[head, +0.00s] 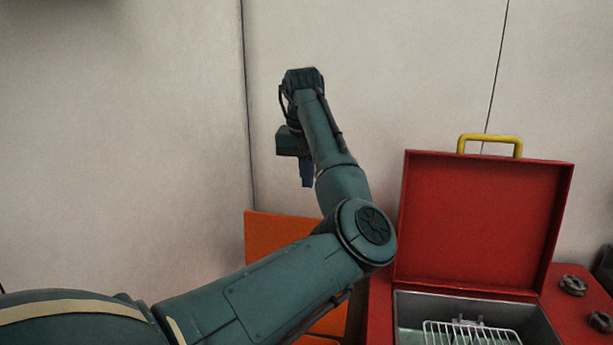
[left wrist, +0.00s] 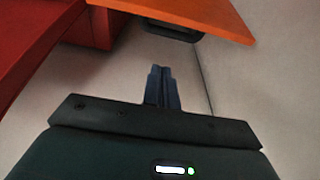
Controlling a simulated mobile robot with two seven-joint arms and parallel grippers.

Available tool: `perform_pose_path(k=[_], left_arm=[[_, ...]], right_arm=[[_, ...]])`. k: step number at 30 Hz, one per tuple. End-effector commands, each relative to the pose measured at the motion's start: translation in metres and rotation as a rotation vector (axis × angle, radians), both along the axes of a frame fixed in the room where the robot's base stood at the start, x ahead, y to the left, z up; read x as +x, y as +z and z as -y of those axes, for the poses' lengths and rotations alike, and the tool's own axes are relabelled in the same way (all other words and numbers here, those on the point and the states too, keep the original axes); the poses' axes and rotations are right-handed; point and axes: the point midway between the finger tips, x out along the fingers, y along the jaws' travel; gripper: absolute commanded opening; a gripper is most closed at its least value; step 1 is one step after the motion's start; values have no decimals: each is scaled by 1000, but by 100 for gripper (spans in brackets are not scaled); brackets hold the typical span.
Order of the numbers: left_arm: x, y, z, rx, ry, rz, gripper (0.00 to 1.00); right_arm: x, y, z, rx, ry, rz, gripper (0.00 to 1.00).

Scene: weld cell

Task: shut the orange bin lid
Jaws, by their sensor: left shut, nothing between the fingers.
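The orange bin lid (head: 283,233) stands raised behind my left arm in the head view, left of the red box. An orange part of the bin (head: 331,322) shows below my arm; most of the bin is hidden. My left gripper (head: 307,184) is shut and empty, above the lid's top edge in the picture. In the left wrist view the shut fingers (left wrist: 162,72) point toward a wall, with the orange lid (left wrist: 200,15) across the top, apart from the fingertips. A dark part (left wrist: 173,32) shows under the lid's edge. My right gripper is not in view.
A red box (head: 480,220) with its lid up and a yellow handle (head: 490,139) stands right of the bin; a white wire rack (head: 470,332) is inside. Red surfaces (left wrist: 40,40) also show in the left wrist view. Pale walls close off the back.

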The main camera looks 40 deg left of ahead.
Motion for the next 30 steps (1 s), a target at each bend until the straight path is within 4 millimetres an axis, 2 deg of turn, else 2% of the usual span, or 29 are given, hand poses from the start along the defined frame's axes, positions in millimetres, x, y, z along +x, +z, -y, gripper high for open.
perform_pose_path(k=[10,12,19,30], left_arm=[[13,-75,-6,-2,-1,-4,0],[4,-69,0,0,0,2,0],[-16,-67,10,0,0,1,0],[-22,-66,13,0,-1,-1,0]], right_arm=[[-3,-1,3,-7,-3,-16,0],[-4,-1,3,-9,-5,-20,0],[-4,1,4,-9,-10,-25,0],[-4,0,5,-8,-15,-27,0]])
